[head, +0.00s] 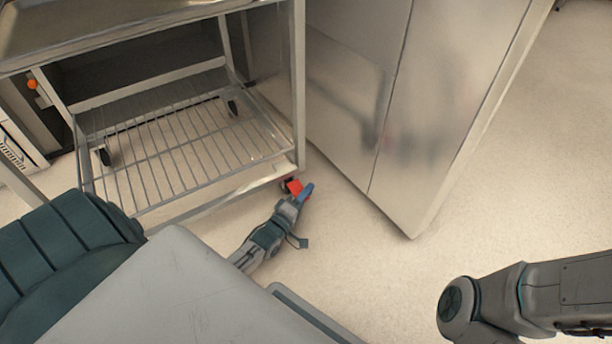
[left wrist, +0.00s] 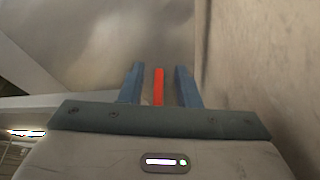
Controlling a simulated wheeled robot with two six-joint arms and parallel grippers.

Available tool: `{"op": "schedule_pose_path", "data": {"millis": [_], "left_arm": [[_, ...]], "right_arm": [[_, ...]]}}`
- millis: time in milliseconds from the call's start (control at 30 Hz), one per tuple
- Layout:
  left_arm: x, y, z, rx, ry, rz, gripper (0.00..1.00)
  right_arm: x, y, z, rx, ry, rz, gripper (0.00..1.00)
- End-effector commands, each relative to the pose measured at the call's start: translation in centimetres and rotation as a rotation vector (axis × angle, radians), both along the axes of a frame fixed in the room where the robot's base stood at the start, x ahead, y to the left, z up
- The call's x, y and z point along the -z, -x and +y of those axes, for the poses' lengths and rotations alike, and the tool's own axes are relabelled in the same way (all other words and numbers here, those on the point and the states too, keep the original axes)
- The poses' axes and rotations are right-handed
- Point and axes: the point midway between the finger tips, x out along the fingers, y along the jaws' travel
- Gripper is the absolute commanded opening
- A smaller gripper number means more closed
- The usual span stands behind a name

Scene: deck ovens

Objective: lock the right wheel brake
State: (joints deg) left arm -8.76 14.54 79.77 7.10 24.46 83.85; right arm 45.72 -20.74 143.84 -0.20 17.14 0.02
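The red brake lever (head: 294,186) shows at the near right corner of the wire-shelf trolley, low by the floor. A small dark part of the wheel (head: 285,184) shows beside it; the rest is hidden. My left gripper (head: 303,190) is down at this corner. In the left wrist view the red lever (left wrist: 158,87) stands upright between the two blue fingers (left wrist: 159,85). A gap shows on each side of it, so the fingers are open around it and not closed on it. My right gripper is outside the views; only its arm shows at lower right.
The trolley's wire shelf (head: 185,145) lies behind the gripper. A tall steel cabinet (head: 395,100) stands close on the right. Two dark casters (head: 104,156) show at the trolley's left and back. The floor (head: 530,170) right of the cabinet is clear.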

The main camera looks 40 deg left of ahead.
Motion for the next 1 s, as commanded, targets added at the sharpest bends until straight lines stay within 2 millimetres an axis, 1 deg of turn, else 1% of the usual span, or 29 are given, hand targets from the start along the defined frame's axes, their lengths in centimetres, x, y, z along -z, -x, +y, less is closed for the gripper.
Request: {"op": "schedule_pose_path", "data": {"millis": [233,367,467,600,800,900,1000], "left_arm": [[-0.1,0.1,0.0,0.000,0.001,0.000,0.29],[-0.1,1.0,0.0,0.000,0.001,0.003,0.29],[-0.1,2.7,0.0,0.000,0.002,0.005,0.29],[0.1,5.6,0.1,0.000,0.002,0.004,0.29],[0.6,9.1,0.1,-0.001,0.001,0.003,0.29],[0.8,10.1,0.1,0.000,0.001,0.001,0.29],[1.0,10.7,0.1,0.000,0.001,0.001,0.29]], "right_arm": [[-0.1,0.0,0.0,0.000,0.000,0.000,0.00],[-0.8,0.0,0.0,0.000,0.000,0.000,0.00],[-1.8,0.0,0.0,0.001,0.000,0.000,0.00],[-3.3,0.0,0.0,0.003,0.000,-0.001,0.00],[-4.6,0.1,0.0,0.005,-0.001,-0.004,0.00],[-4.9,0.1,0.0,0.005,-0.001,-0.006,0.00],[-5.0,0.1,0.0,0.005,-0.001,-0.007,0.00]]}}
